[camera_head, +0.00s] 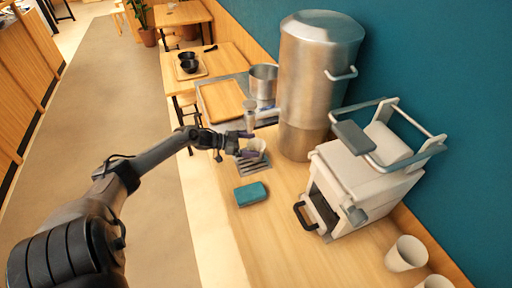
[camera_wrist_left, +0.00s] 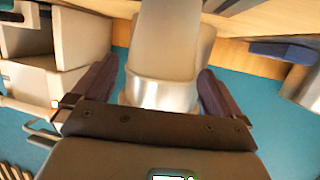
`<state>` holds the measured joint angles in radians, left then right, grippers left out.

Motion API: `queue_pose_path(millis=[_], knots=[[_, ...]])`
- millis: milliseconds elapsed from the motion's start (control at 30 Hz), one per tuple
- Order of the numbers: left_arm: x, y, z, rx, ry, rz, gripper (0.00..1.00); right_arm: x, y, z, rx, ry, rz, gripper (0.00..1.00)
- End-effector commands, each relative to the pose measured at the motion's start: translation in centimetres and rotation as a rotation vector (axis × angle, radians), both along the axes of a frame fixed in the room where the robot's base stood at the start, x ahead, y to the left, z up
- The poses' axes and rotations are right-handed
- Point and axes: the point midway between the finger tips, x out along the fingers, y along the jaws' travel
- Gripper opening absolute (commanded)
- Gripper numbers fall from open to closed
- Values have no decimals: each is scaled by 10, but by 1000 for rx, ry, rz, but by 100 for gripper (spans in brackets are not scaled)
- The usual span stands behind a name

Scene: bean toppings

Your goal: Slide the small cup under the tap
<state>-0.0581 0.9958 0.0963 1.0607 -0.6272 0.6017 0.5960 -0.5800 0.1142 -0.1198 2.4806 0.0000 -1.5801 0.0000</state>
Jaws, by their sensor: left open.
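The small white cup (camera_head: 257,147) stands on or just above the slatted drip tray (camera_head: 254,168), in front of the big steel urn (camera_head: 316,80). The urn's tap (camera_head: 268,113) is small and partly unclear, just behind the cup. My left gripper (camera_head: 247,144) is open, with its purple fingers on either side of the cup. In the left wrist view, a pale, cup-like shape (camera_wrist_left: 163,92) sits between the two spread fingers, with gaps visible on both sides. My right gripper is not in view.
A teal sponge (camera_head: 251,194) lies on the counter in front of the tray. A white machine (camera_head: 368,175) stands to the right, with pale cups (camera_head: 406,254) nearer. A metal pot (camera_head: 264,80) and a wooden tray (camera_head: 222,100) are behind. The counter left of the machine is mostly clear.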

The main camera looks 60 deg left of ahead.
Motion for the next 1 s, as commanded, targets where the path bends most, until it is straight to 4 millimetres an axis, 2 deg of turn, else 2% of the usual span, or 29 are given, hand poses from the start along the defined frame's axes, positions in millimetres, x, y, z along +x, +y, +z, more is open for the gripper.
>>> queue_pose_path(millis=[100,300,700,1000], knots=[[12,-4,-5,0,-2,2,100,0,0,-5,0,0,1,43],[22,-8,-7,1,-1,1,100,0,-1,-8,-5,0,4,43],[23,-9,-8,0,0,1,100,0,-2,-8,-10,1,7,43],[23,-9,-8,0,0,1,55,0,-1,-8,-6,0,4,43]])
